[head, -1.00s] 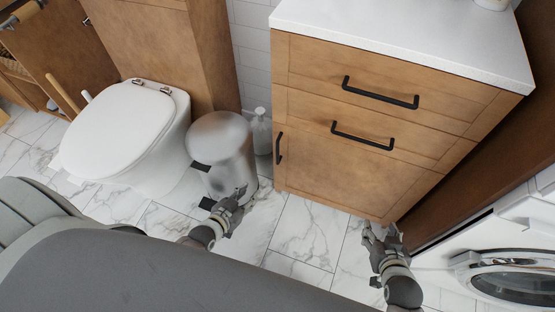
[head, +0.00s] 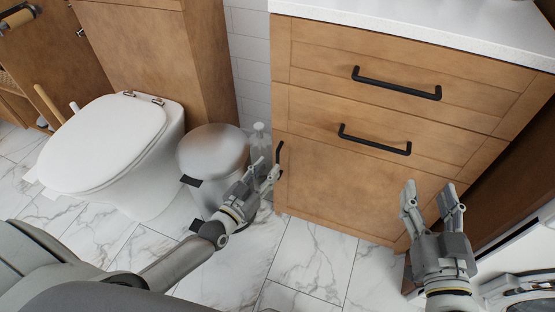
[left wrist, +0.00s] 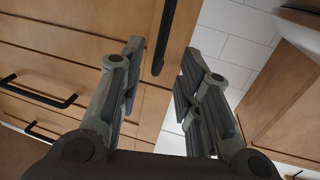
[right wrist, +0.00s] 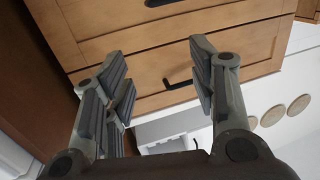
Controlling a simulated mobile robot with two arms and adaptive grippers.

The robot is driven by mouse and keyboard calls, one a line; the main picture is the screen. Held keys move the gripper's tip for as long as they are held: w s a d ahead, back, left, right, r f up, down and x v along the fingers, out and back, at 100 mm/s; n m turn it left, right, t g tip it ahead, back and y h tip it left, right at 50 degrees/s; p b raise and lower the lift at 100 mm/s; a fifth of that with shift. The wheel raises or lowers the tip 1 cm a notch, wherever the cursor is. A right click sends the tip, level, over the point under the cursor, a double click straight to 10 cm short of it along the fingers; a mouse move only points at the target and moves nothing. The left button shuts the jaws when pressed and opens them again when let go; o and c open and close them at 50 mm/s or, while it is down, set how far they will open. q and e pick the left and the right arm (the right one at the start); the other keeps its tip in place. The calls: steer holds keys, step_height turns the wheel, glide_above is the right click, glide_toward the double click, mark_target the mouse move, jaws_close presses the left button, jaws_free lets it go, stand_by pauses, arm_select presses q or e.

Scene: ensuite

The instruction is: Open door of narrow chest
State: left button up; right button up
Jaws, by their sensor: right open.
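The narrow chest is brown wood with a white top (head: 420,28). Its lower door (head: 335,190) is closed and has a black vertical handle (head: 280,153) at its left edge. My left gripper (head: 268,170) is open and empty beside the handle. In the left wrist view the handle (left wrist: 163,40) appears between the two open fingers (left wrist: 158,70), near the fingertips; I cannot tell whether they touch it. My right gripper (head: 430,190) is open and empty in front of the door's right side. The right wrist view shows its fingers (right wrist: 160,65) spread before the chest front.
Two drawers with black bar handles (head: 397,83) (head: 375,140) sit above the door. A metal bin (head: 212,150) and a soap bottle (head: 259,138) stand left of the chest. A toilet (head: 115,140) is further left, a washing machine (head: 525,290) at right. Marble floor (head: 310,255) is clear in front.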

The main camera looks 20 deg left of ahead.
mark_target(277, 158)
arm_select(q)
steer(key=w, duration=0.2)
steer(key=w+d+b, duration=0.1)
steer(key=w, duration=0.2)
steer(key=shift+w, duration=0.1)
steer(key=shift+w+d, duration=0.15)
steer(key=shift+w, duration=0.3)
arm_select(e)
step_height(277, 158, up, 7)
steer(key=t+y, duration=0.1)
steer(key=t, duration=0.3)
steer(key=shift+s+a+r+y, duration=0.15)
steer(key=shift+s+a+y, duration=0.25)
steer(key=shift+s, duration=0.05)
arm_select(q)
steer(key=shift+c, duration=0.4)
jaws_close()
